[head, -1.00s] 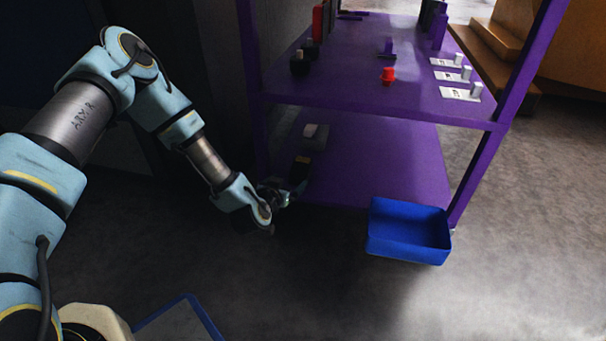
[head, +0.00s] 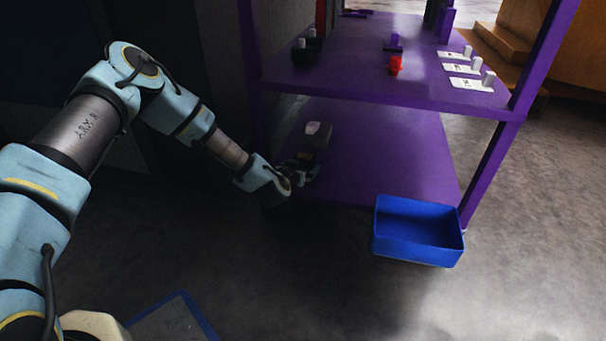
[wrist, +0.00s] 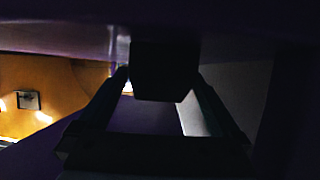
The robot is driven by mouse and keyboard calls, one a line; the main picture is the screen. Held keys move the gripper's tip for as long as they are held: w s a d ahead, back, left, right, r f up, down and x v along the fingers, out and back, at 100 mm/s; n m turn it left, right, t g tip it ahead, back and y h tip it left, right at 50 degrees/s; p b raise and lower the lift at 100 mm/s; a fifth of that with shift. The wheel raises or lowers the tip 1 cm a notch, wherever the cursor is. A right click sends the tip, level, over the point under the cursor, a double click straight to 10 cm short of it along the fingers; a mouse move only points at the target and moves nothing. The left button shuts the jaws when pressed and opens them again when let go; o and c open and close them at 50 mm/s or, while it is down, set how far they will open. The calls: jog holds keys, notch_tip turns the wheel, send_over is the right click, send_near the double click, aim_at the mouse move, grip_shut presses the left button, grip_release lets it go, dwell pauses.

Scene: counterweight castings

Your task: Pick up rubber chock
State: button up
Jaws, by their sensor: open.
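The rubber chock appears to be the dark block (head: 316,140) with a pale patch on top, on the lower purple shelf in the head view. In the wrist view a dark block (wrist: 164,72) stands ahead, between the tips of my two fingers in the picture. My gripper (head: 308,164) reaches in low over the lower shelf, close in front of the block. Its fingers (wrist: 160,88) are apart, with no clear contact on the block. The wrist view is very dark, so the exact gap cannot be told.
The upper purple shelf (head: 350,75) lies above my gripper, with its post (head: 256,125) close by. A blue bin (head: 418,250) stands on the floor at the shelf's front right. A red piece (head: 395,65) and several white plates with pegs sit on the upper shelf.

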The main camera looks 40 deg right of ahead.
jog(key=shift+w+d+f, duration=0.1)
jog(key=shift+w+d, duration=0.05)
jog(key=shift+d, duration=0.15)
jog(key=shift+c, duration=0.2)
grip_shut()
dwell(0.4)
